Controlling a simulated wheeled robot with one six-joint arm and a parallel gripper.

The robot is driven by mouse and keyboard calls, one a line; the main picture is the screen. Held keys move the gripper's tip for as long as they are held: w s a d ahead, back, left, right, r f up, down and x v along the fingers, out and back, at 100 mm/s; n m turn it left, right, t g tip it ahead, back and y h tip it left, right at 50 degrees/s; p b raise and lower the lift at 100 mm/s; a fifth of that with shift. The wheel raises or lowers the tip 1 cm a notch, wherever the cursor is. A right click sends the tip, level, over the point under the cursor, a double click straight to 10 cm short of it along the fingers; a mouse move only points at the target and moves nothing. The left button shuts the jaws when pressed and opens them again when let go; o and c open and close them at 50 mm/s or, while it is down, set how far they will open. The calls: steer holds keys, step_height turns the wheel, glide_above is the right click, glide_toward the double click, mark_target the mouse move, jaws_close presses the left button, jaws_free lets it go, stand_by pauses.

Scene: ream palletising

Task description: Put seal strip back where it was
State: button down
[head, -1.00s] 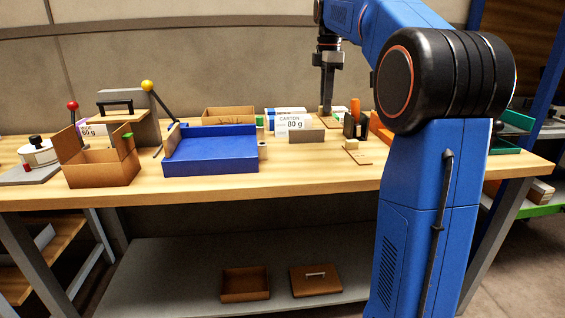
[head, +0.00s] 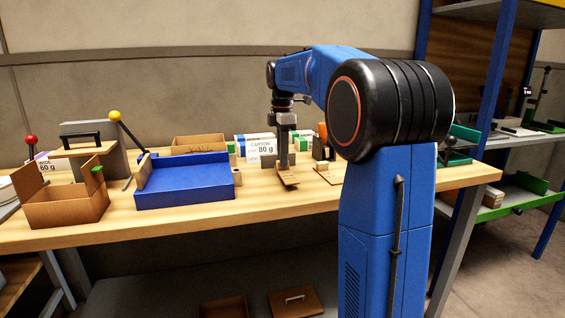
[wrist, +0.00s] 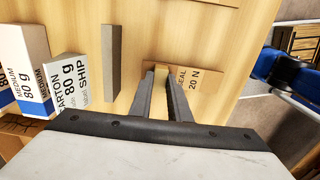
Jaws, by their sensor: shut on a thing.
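My gripper (head: 285,165) is shut on the seal strip, a flat brown piece with a tan grip block. In the wrist view the strip (wrist: 198,80) reads "SEAL 20 N", and its block sits between my fingertips (wrist: 162,80). In the head view the strip (head: 288,181) hangs under my fingers, close over the table; I cannot tell whether it touches. A similar brown piece with a tan block (head: 328,168) lies just to its right.
Cartons marked 80 g (head: 262,149) stand behind my gripper; a grey upright plate shows beside them in the wrist view (wrist: 111,62). A blue tray (head: 185,190) and an open brown box (head: 65,208) are left. A dark holder with an orange item (head: 322,145) is right.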

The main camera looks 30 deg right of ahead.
steer(key=shift+f, duration=0.95)
steer(key=shift+f, duration=0.1)
steer(key=c, duration=1.7)
jaws_free()
steer(key=shift+o, duration=0.2)
step_height(320, 180, up, 12)
steer(key=shift+s, duration=0.1)
